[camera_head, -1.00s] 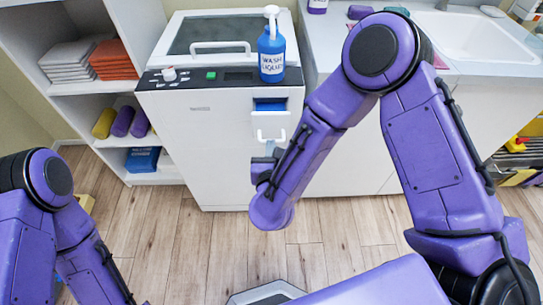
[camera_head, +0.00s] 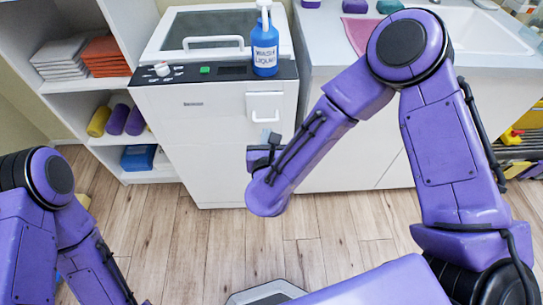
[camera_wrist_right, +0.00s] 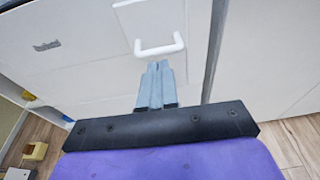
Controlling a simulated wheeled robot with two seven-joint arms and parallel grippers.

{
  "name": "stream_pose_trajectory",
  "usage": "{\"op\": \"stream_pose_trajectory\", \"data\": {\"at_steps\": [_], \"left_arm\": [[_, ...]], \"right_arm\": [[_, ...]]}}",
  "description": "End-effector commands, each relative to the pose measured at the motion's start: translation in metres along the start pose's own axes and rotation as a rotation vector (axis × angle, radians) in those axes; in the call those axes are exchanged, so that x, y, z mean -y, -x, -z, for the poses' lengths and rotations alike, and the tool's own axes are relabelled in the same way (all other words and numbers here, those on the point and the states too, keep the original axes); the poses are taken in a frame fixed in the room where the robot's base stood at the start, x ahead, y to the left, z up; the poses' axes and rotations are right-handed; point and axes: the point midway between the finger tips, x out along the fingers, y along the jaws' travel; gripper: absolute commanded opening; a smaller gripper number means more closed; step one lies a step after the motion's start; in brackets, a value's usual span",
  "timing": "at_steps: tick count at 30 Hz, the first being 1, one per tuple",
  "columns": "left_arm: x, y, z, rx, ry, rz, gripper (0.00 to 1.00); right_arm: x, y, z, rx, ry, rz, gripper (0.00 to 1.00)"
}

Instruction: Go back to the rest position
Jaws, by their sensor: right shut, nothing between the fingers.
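My right gripper (camera_head: 266,134) is in front of the white machine (camera_head: 190,140), just below the white handle (camera_head: 267,118) of its small front panel (camera_head: 264,101). In the right wrist view the gripper (camera_wrist_right: 157,66) has its two grey fingers together, with nothing between them. The handle (camera_wrist_right: 160,49) shows right beyond the fingertips; I cannot tell whether they touch. The panel looks closed, flush with the machine's front. My left arm shows at the left, but its gripper is out of view.
A blue wash liquid bottle (camera_head: 265,45) stands on the machine's top. Open shelves (camera_head: 95,85) hold towels and rolls at the left. A counter with a sink (camera_head: 485,40) is at the right.

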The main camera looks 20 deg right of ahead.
Motion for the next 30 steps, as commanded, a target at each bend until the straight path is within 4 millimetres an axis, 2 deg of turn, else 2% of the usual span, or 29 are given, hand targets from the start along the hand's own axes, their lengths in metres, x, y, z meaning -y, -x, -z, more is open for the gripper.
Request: {"op": "stream_pose_trajectory", "data": {"at_steps": [1,3,9,14,23,26,28,29,30], "left_arm": [[0.0,-0.004,-0.002,0.0,0.0,0.0,0.4],[0.0,-0.005,-0.003,0.0,0.0,0.001,0.4],[-0.001,-0.009,-0.004,0.0,0.0,0.0,0.4],[-0.001,-0.009,-0.004,0.0,0.0,0.0,0.4],[-0.001,-0.009,-0.004,0.0,0.0,0.0,0.4],[-0.001,-0.009,-0.004,0.0,0.0,0.0,0.4],[-0.001,-0.009,-0.004,0.0,0.0,0.0,0.4],[-0.001,-0.009,-0.004,0.0,0.0,0.0,0.4],[0.0,-0.006,-0.003,0.0,0.0,0.0,0.4]], "right_arm": [[-0.002,0.016,0.003,-0.001,0.003,-0.008,0.0],[-0.002,0.037,0.003,-0.002,0.004,-0.008,0.0],[0.0,0.079,0.003,-0.003,0.004,-0.003,0.0],[0.001,0.092,0.002,-0.004,0.003,-0.001,0.0],[0.0,0.093,0.003,-0.006,0.051,-0.005,0.0],[-0.013,0.094,0.007,-0.019,0.308,-0.079,0.0],[-0.023,0.091,0.02,-0.022,0.647,-0.174,0.0],[-0.023,0.087,0.029,-0.023,0.824,-0.216,0.0],[-0.02,0.084,0.044,-0.03,1.071,-0.279,0.0]]}}
